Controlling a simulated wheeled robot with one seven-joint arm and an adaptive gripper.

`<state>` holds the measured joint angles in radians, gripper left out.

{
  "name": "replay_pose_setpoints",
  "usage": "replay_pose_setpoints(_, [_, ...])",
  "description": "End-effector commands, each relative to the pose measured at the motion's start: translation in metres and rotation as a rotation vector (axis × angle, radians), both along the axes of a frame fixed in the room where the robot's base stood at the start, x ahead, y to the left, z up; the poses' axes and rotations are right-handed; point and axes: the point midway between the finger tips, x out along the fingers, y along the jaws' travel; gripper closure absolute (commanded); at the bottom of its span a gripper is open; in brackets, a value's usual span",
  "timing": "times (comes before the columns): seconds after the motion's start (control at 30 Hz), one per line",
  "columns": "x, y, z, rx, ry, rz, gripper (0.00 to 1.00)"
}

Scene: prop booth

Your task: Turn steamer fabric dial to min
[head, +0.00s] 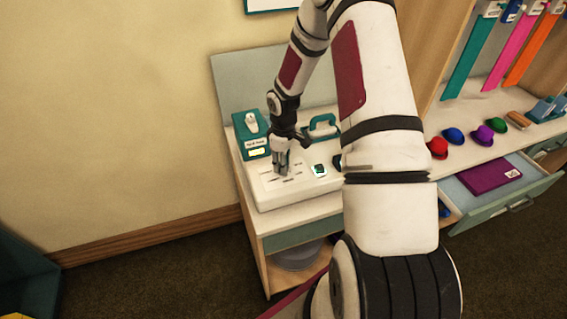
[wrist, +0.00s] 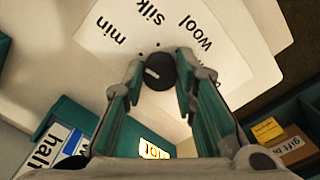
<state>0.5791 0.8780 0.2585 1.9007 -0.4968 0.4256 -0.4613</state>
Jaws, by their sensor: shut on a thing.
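The steamer's white panel (head: 310,190) sits on the small stand. In the wrist view, its sloped face (wrist: 105,65) carries the words min, silk and wool around a round dark dial (wrist: 160,72). The dial has a short white mark on its left part, and I cannot tell exactly which word it points to. My gripper (wrist: 159,65) is shut on the dial, one finger at each side. In the head view, my gripper (head: 282,168) points down at the panel, and the dial is hidden there.
A teal box (head: 252,138) with a white object on top stands behind-left of the panel. A teal-handled thing (head: 321,127) lies behind it. To the right, several coloured hats (head: 437,147) line a shelf above an open drawer (head: 519,191).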

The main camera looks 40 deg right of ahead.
Motion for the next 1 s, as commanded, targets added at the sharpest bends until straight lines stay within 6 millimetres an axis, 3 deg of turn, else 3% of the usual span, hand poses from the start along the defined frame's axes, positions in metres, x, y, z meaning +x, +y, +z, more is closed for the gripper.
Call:
replay_pose_setpoints(0.47, [0.0001,0.0008,0.0,0.001,0.0,0.015,1.0])
replay_pose_setpoints(0.5, [0.0001,0.0007,0.0,0.001,0.0,0.015,0.67])
replay_pose_setpoints(0.57, [0.0001,0.0007,0.0,0.001,0.0,0.015,0.54])
replay_pose_setpoints(0.87, [0.0,0.0002,0.0005,0.0,0.0,0.013,0.53])
replay_pose_setpoints(1.0, [0.0008,-0.0002,0.0098,-0.001,-0.003,0.012,0.53])
